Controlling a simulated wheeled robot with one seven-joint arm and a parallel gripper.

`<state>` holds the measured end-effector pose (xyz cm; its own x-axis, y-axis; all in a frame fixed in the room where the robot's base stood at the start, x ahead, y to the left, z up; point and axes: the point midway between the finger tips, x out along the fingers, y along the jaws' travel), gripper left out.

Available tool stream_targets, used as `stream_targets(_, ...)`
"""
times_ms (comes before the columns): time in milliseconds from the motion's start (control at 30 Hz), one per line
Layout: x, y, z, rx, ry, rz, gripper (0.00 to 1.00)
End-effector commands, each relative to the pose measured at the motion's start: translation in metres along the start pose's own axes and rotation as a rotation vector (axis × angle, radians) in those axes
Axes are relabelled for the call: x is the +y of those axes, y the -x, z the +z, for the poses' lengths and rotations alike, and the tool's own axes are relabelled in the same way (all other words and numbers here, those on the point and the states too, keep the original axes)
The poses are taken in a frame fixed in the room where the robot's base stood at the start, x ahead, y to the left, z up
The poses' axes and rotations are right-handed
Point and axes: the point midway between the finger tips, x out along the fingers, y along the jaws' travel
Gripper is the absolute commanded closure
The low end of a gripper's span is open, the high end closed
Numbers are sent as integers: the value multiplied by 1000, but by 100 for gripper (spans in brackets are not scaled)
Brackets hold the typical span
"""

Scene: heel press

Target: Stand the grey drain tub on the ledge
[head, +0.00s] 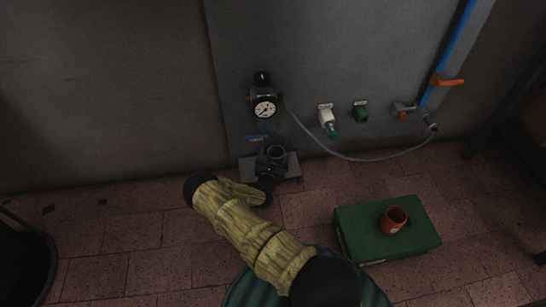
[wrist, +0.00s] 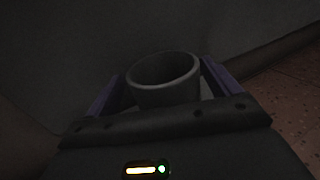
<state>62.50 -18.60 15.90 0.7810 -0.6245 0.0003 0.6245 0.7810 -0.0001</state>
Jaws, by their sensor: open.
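The grey drain tub (head: 277,153) is at the wall below the gauge, over the grey ledge (head: 290,172). It looks upright, with its open mouth up. Whether its base rests fully on the ledge is hidden by my gripper (head: 270,171). In the wrist view the tub (wrist: 165,82) sits between the two purple fingers of my gripper (wrist: 163,70), which are open, one on each side. The left finger is apart from the tub; a narrow gap shows at the right finger too. The lower part of the tub is hidden behind the gripper body.
A gauge (head: 264,108) and blue-handled valve (head: 257,138) are on the wall above the tub. A grey hose (head: 350,158) runs right. A green box (head: 365,246) bearing an orange cup (head: 393,220) stands right. A dark bin (head: 22,265) is left. Floor between is clear.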

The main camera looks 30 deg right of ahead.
Motion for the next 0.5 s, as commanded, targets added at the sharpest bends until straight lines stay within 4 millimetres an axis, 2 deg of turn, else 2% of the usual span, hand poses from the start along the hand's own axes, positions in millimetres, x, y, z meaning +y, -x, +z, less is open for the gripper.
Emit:
stream_targets(33,-2,-1,0,0,0,-4,17)
stream_targets(200,-5,-2,0,0,0,-8,51)
stream_targets(267,-4,-1,0,0,0,-6,61)
stream_targets(500,5,2,0,0,-2,3,61)
